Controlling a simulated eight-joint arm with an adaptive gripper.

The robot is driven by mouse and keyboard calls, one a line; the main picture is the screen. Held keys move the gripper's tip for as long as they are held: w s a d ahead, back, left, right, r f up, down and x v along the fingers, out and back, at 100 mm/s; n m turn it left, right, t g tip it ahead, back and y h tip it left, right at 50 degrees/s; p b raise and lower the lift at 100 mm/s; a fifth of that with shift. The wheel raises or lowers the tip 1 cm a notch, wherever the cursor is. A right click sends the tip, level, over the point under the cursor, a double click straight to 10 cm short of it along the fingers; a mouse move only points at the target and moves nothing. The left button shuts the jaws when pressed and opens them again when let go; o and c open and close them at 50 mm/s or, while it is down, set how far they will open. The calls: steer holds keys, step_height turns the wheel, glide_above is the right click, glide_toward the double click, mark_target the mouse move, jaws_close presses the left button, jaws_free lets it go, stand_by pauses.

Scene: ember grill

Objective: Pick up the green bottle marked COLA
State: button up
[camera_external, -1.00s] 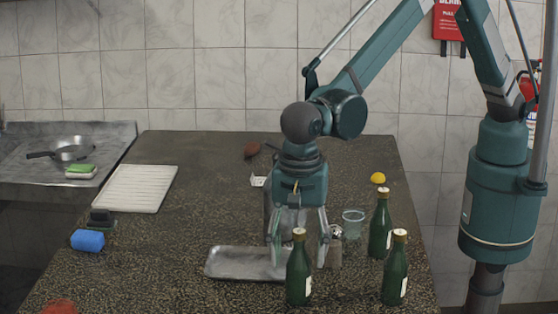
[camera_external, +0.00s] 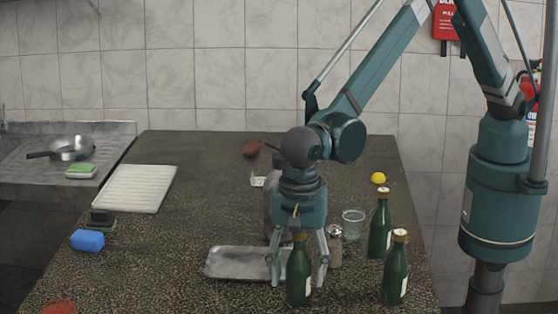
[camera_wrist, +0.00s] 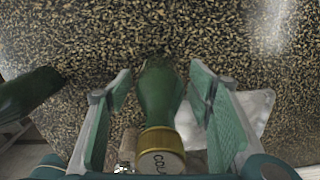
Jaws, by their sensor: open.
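Three green bottles with gold caps stand on the dark speckled counter at the front right. In the wrist view the green bottle marked COLA on its cap (camera_wrist: 159,100) stands between the open fingers of my gripper (camera_wrist: 160,105). In the external view a green bottle (camera_external: 299,275) stands at my gripper (camera_external: 299,270), its upper part between the fingers. The other two bottles, one farther back (camera_external: 381,228) and one at front right (camera_external: 396,272), stand apart to the right; their cap marks cannot be read. My fingers are apart, with gaps visible on both sides of the COLA bottle.
A metal tray (camera_external: 228,264) lies left of the gripper. A shaker (camera_external: 335,248) and a clear cup (camera_external: 353,222) stand close on the right. A lemon (camera_external: 378,178), a white board (camera_external: 135,190) and a blue block (camera_external: 88,240) lie farther off. The counter's left middle is clear.

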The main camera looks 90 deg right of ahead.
steer(key=shift+f, duration=0.1)
stand_by(0.5)
steer(key=c, duration=1.2)
steer(key=shift+c, duration=0.2)
steer(key=shift+r+b, duration=0.3)
steer(key=shift+r, duration=4.7)
